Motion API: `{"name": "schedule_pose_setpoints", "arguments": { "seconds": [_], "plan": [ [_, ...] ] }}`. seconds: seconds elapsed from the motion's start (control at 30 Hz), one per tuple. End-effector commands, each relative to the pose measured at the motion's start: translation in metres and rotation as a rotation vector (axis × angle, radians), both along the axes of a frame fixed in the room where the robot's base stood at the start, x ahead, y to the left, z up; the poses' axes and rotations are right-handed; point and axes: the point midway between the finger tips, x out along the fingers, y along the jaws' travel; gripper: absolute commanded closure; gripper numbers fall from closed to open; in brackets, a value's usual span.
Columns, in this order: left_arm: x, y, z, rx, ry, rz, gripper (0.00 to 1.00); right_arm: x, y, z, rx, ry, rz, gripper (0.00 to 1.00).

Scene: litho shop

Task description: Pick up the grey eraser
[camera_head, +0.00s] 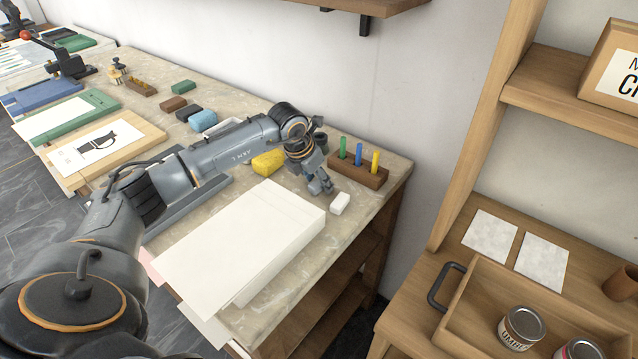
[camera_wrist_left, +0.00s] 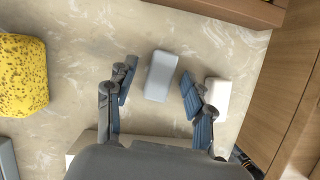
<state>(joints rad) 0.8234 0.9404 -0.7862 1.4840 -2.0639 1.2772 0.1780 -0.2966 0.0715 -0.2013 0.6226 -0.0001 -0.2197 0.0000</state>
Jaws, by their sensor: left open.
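The grey eraser (camera_wrist_left: 161,76) is a small pale grey block. In the left wrist view it lies on the stone-patterned bench top between the spread fingers of my left gripper (camera_wrist_left: 158,80), with gaps on both sides. In the head view my left gripper (camera_head: 320,184) points down over the bench near its right end, and I cannot make out the grey eraser behind it. A white block (camera_head: 340,203) lies just right of the gripper; it also shows in the wrist view (camera_wrist_left: 217,97), partly behind the right finger. My right gripper is not in view.
A wooden holder (camera_head: 358,174) with coloured sticks stands behind the gripper. A yellow sponge (camera_head: 268,161) lies left of it. A stack of white paper (camera_head: 240,240) lies in front. The bench's right edge (camera_head: 392,190) is close by.

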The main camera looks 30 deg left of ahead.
Motion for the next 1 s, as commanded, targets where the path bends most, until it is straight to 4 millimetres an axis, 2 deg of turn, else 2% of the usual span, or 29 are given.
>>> {"name": "schedule_pose_setpoints", "arguments": {
  "seconds": [0.13,0.4,0.77,0.87,1.0],
  "plan": [
    [0.0,0.0,0.0,0.0,0.0,0.0,0.47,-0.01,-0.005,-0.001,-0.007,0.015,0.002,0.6],
    [0.0,0.0,0.0,0.0,0.0,0.0,1.0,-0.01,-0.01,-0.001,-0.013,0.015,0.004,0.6],
    [0.0,0.0,0.003,-0.001,-0.001,0.0,1.0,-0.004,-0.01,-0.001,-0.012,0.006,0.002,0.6],
    [0.0,0.0,0.01,0.0,-0.002,0.0,1.0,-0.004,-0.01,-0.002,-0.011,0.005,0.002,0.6],
    [0.001,0.0,0.029,0.001,-0.003,-0.001,1.0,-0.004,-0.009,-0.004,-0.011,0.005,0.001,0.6]
  ]
}}
